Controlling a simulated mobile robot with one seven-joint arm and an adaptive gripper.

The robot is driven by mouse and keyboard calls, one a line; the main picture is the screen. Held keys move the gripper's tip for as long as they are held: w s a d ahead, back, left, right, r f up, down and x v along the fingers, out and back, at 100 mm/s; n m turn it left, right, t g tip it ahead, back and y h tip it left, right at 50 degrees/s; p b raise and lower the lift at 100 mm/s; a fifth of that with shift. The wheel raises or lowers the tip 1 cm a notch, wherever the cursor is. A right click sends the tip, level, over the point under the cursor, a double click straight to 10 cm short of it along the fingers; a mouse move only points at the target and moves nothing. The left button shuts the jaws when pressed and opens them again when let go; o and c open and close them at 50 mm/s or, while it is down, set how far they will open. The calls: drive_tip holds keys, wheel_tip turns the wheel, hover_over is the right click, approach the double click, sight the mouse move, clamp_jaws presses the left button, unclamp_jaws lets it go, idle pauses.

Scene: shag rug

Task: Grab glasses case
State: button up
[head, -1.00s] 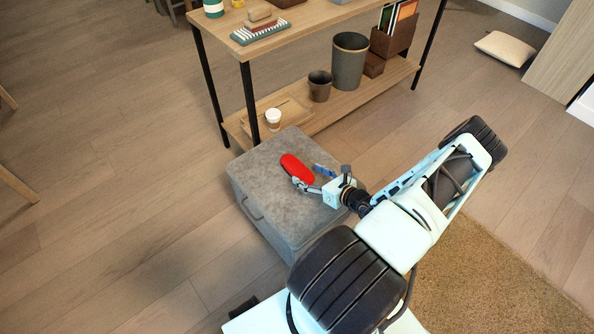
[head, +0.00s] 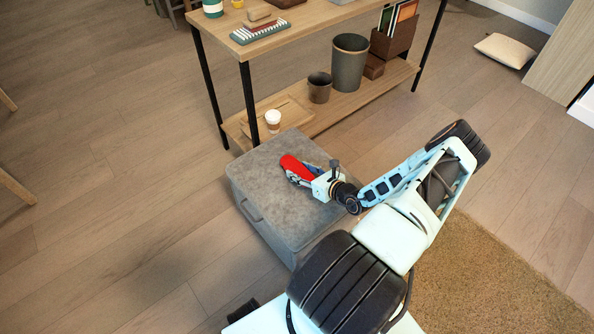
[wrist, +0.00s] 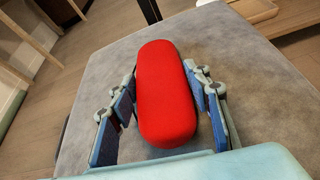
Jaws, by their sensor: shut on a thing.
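The glasses case is a red, rounded, oblong case (head: 291,164) on top of a grey box-like ottoman (head: 262,197) in the head view. In the wrist view the case (wrist: 165,92) lies lengthwise between the two fingers, with its far end reaching past them. My gripper (wrist: 165,100) is shut on the case, with a blue-padded finger along each long side. In the head view my gripper (head: 303,173) partly covers the case's near part. The case appears at the ottoman's top surface; I cannot tell whether it is lifted at all.
A wooden shelf table (head: 290,30) with black legs stands behind the ottoman. Its lower shelf holds a white cup (head: 273,119), a small dark pot (head: 320,87) and a tall grey bin (head: 349,61). A tan rug (head: 490,270) lies at right.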

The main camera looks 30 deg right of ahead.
drive_tip(key=c, duration=0.3)
drive_tip(key=shift+r, duration=0.1)
